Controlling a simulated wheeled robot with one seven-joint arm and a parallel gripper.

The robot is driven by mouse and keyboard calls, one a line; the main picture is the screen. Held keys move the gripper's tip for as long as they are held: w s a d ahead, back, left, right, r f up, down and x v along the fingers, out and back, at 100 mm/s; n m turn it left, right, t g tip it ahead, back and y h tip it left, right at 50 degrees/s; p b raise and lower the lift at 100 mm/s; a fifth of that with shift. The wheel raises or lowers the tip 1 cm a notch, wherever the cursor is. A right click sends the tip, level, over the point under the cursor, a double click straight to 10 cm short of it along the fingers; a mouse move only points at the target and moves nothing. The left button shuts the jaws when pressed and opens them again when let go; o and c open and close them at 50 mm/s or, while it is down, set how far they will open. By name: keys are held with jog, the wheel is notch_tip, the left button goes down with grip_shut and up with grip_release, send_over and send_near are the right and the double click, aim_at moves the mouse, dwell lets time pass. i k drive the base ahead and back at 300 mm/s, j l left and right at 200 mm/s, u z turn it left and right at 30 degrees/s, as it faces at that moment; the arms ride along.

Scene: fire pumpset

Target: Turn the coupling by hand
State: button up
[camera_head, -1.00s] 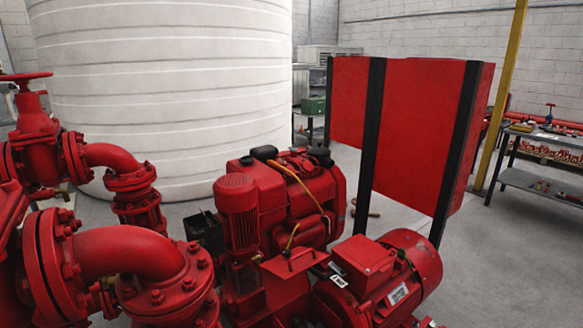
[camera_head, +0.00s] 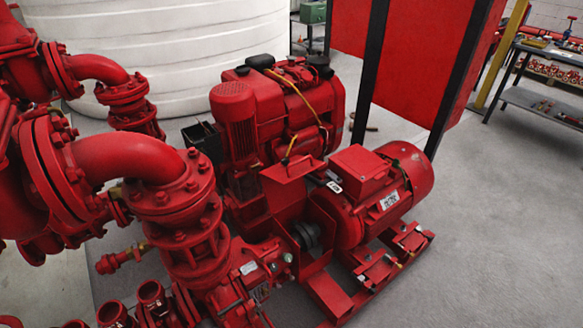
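The coupling (camera_head: 308,236) shows as a dark grey ribbed piece between the red pump (camera_head: 240,280) and the red electric motor (camera_head: 375,198). A raised red guard plate (camera_head: 291,178) with a handle stands above it, and red frame parts hide some of the coupling. The motor carries a white label and sits on a red base frame (camera_head: 335,297). My gripper is not in view.
Large red flanged pipes (camera_head: 130,160) fill the left side. A second red engine set (camera_head: 275,110) stands behind. A white tank (camera_head: 160,50) and a red panel on black posts (camera_head: 400,60) stand at the back. Grey floor (camera_head: 490,240) is clear at right.

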aim_at(305, 234)
jog(key=i+l+u, duration=0.15)
jog(key=u, duration=0.25)
jog(key=i+l+u, duration=0.2)
jog(key=u, duration=0.25)
jog(key=i+l, duration=0.15)
jog(key=l, duration=0.2)
jog(key=i+l+u, duration=0.1)
jog(key=l, duration=0.25)
jog(key=i+l, duration=0.2)
jog(key=l, duration=0.15)
jog(key=i+l+u, duration=0.15)
jog(key=l, duration=0.2)
jog(key=i+l, duration=0.1)
jog(key=l, duration=0.3)
jog(key=i+l+u, duration=0.1)
jog(key=l, duration=0.25)
